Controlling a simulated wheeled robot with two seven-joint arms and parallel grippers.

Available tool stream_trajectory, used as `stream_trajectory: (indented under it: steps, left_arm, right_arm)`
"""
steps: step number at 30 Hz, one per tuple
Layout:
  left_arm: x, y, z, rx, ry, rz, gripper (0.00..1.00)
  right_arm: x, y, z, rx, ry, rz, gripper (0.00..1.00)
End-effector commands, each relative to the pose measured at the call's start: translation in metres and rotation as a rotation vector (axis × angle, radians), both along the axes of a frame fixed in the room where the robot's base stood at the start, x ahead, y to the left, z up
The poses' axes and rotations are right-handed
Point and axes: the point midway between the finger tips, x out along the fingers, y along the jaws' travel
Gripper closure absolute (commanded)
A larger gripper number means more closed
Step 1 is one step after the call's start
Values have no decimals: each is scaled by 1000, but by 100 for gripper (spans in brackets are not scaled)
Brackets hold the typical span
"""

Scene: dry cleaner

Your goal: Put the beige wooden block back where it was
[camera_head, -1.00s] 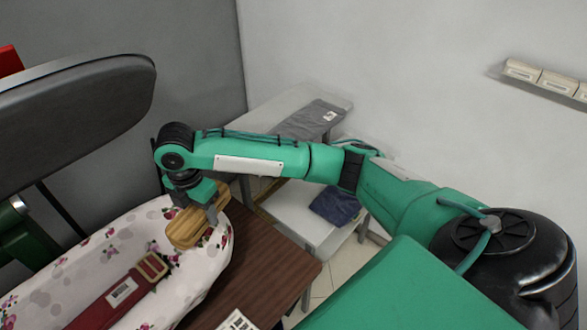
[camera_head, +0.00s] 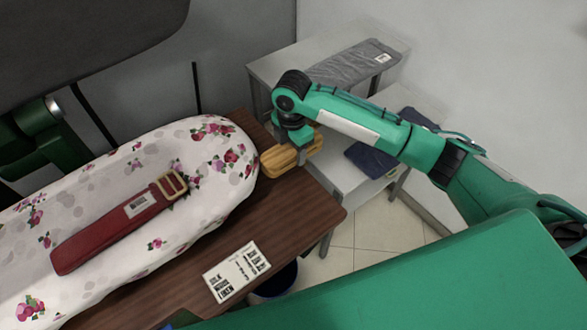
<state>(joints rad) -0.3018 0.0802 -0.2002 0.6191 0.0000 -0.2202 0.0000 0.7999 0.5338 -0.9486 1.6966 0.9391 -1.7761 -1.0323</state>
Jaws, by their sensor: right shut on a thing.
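The beige wooden block (camera_head: 278,161) is in the head view, just right of the rounded end of the flowered ironing board. My right gripper (camera_head: 301,150) is shut on it from above, and its fingers hide part of the block. The block is over the far right edge of the brown wooden table (camera_head: 300,210). I cannot tell whether it touches the table top or hangs just above it. My left gripper is not in view.
A red belt (camera_head: 115,228) with a buckle lies on the flowered ironing board (camera_head: 100,190). A printed card (camera_head: 237,272) lies on the table. Grey cloth (camera_head: 352,64) and dark blue cloth (camera_head: 370,160) lie on light tables behind. A dark padded panel (camera_head: 80,35) overhangs the upper left.

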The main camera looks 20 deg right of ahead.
Motion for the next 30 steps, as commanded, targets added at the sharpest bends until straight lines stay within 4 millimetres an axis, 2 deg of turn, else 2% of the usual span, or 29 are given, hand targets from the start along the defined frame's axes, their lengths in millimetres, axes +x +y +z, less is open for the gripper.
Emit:
stream_trajectory:
  steps: [3, 6, 14, 20, 30]
  left_arm:
    - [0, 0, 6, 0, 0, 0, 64]
    - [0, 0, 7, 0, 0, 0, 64]
    - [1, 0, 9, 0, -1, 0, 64]
    - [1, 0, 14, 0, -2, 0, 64]
    - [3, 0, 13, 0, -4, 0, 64]
  right_arm:
    - [-1, 0, -28, -1, 3, 0, 64]
    - [0, 0, -44, 1, 1, 0, 64]
    - [0, 1, -64, 1, 1, 2, 64]
    - [0, 0, -93, 0, 1, 0, 64]
    - [0, 0, -99, 1, -2, 2, 64]
